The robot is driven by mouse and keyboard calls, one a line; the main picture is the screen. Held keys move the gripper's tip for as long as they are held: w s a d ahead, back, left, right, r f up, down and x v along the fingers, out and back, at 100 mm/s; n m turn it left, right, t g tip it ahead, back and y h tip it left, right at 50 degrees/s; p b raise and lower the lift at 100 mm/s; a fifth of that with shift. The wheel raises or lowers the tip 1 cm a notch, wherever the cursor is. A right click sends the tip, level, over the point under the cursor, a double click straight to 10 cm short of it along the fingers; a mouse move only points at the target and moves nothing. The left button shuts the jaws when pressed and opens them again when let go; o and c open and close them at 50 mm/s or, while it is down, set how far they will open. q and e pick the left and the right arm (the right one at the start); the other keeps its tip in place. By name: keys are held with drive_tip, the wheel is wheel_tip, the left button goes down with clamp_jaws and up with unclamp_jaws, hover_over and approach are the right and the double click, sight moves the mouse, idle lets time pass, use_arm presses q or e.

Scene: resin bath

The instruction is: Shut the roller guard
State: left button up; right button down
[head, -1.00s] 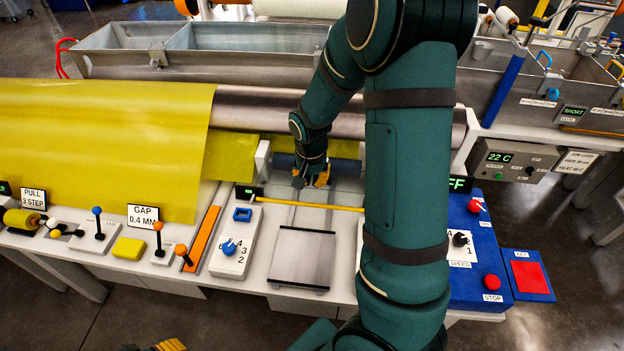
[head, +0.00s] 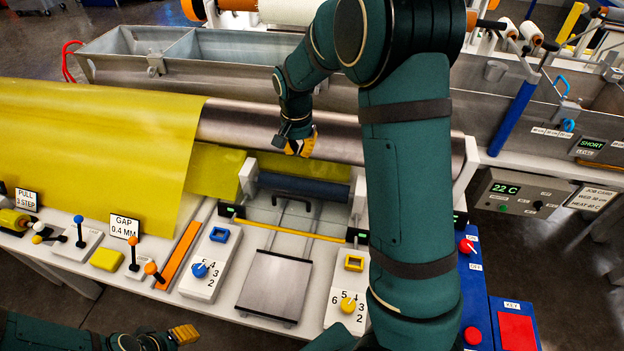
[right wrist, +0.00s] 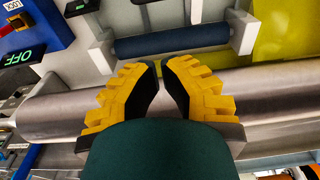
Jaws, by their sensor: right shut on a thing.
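The roller guard (head: 262,210) appears as a clear panel in front of the dark blue roller (head: 305,190), with a black curved handle (head: 297,197) at its far side and a yellow bar at its near edge. My right gripper (head: 300,146) hangs over the steel roller (head: 340,136), beyond the handle and apart from it. In the right wrist view its fingertips (right wrist: 160,66) nearly meet, with the blue roller (right wrist: 170,42) past them. What the jaws close on cannot be made out. My left gripper (head: 184,334) is at the bottom left, partly cut off, its opening unclear.
Yellow sheet (head: 90,150) covers the left of the rollers. Dial panels (head: 203,270) (head: 345,300) flank a metal plate (head: 278,280) in front. A blue control box (head: 472,300) stands right. My right arm hides part of the bench.

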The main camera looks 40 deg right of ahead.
drive_tip(key=b, duration=0.2)
hover_over(293, 205)
drive_tip(key=w+d, duration=0.2)
drive_tip(key=d, duration=0.2)
drive_tip(key=f, duration=0.9)
drive_tip(key=shift+s+a+f, duration=0.15)
drive_tip(key=shift+s+f, duration=0.05)
drive_tip(key=shift+f, duration=0.2)
drive_tip(key=shift+s+a+f, duration=0.35)
drive_tip(key=shift+a+f, duration=0.05)
drive_tip(key=shift+f, duration=0.15)
drive_tip(key=shift+s+a+f, duration=0.3)
drive_tip(key=shift+a+f, duration=0.1)
drive_tip(key=shift+f, duration=0.15)
drive_tip(key=shift+s+a+f, duration=0.15)
drive_tip(key=shift+a+f, duration=0.05)
drive_tip(key=shift+f, duration=0.1)
drive_tip(key=shift+s+a+f, duration=0.55)
drive_tip(key=shift+a+f, duration=0.05)
drive_tip(key=shift+f, duration=0.2)
